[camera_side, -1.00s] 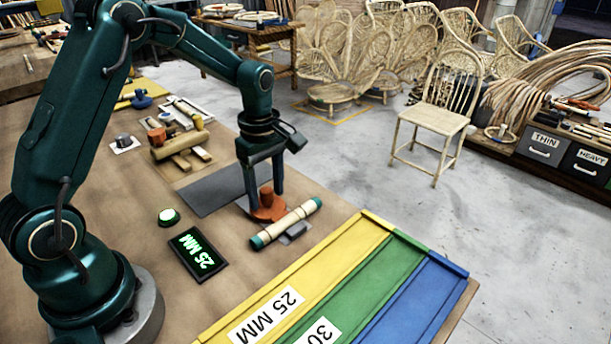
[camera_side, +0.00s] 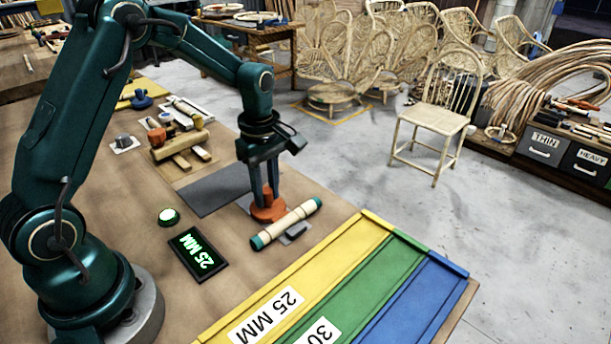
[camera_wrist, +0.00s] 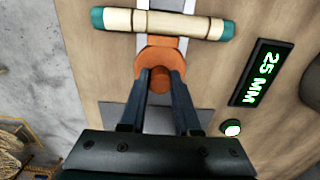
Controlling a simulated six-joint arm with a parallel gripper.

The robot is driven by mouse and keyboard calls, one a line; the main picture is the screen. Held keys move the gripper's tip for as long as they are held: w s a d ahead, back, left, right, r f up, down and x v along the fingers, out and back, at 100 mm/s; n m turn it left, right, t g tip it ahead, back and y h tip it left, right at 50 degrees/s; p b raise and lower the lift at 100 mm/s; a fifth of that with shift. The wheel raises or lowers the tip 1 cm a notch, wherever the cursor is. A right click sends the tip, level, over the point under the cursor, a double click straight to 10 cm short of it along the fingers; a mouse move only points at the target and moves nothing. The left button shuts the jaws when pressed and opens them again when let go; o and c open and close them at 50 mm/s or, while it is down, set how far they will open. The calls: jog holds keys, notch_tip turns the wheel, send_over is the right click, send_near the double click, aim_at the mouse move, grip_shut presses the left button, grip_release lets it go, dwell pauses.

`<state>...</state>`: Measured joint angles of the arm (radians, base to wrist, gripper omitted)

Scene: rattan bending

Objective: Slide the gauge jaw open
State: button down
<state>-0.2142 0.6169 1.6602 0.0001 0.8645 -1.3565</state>
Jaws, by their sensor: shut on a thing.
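The gauge's orange sliding jaw (camera_side: 268,212) has an upright orange knob (camera_side: 267,190). My gripper (camera_side: 270,192) points down with its two fingers shut on the knob. In the wrist view the gripper (camera_wrist: 160,82) has a finger on each side of the knob (camera_wrist: 160,92), above the orange jaw base (camera_wrist: 160,56). A pale rod with teal ends (camera_side: 287,223) lies across the gauge, right beside the jaw. It also shows in the wrist view (camera_wrist: 160,22). A grey gauge part (camera_side: 295,230) shows just beyond the rod. The display (camera_side: 198,254) reads 25 MM.
A lit green button (camera_side: 168,216) sits near the display. Yellow, green and blue bins (camera_side: 380,219) stand at the front, labelled 25 MM and 30 on the nearer two. A dark grey mat (camera_side: 212,192) and a wooden fixture (camera_side: 180,140) lie behind the gauge.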

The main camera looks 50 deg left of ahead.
dwell(0.9)
jog(key=shift+a, duration=2.55)
jog(key=c, duration=0.6)
grip_release()
jog(key=shift+d, duration=0.1)
notch_tip(320, 180, up, 5)
jog(key=shift+r, duration=0.1)
